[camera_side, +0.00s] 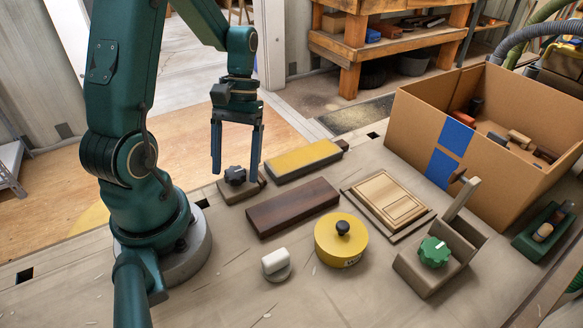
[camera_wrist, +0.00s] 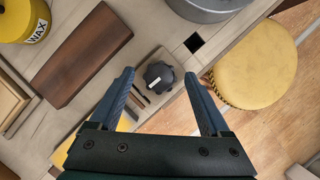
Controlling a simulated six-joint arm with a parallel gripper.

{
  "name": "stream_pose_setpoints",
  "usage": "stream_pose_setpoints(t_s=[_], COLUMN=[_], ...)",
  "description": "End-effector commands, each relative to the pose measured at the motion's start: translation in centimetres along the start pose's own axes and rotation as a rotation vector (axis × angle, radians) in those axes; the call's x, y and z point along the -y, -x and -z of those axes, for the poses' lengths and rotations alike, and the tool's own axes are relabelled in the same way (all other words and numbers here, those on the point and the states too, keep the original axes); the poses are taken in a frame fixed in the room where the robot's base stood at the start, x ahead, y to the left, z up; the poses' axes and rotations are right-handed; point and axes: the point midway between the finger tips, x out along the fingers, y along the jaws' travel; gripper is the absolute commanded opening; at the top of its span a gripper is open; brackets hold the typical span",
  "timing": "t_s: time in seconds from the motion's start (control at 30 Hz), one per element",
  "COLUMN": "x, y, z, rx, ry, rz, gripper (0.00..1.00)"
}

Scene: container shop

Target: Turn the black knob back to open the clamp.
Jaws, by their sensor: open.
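The black knob (camera_side: 235,175) is lobed and sits on a small grey-brown clamp block (camera_side: 240,191) on the bench. In the wrist view the knob (camera_wrist: 159,77) has a pale mark on its top, and the clamp block (camera_wrist: 176,58) shows around it. My gripper (camera_side: 237,165) points down over the clamp in the side view. In the wrist view my gripper (camera_wrist: 159,75) has its two blue fingers apart, one on each side of the knob with gaps between. Nothing is held. I cannot tell how high the fingertips are against the knob.
A yellow-topped block (camera_side: 303,159) lies close behind the clamp. A dark wooden block (camera_side: 293,207) lies to its front right. A yellow wax tin (camera_side: 341,240), a white-handled piece (camera_side: 276,263), a green-knobbed holder (camera_side: 433,252) and a cardboard box (camera_side: 478,128) stand farther right or nearer.

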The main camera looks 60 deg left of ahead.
Motion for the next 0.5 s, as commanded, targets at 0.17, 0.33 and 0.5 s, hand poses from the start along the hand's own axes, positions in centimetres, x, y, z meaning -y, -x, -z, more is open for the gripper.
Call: stream_pose_setpoints(t_s=[0.17,0.33,0.5], x=[0.0,0.0,0.0], y=[1.8,3.8,4.9], z=[0.1,0.1,0.0], rx=[-0.006,-0.005,-0.003], ry=[0.0,0.0,0.0], rz=[0.0,0.0,0.0], gripper=[0.81,0.81,0.81])
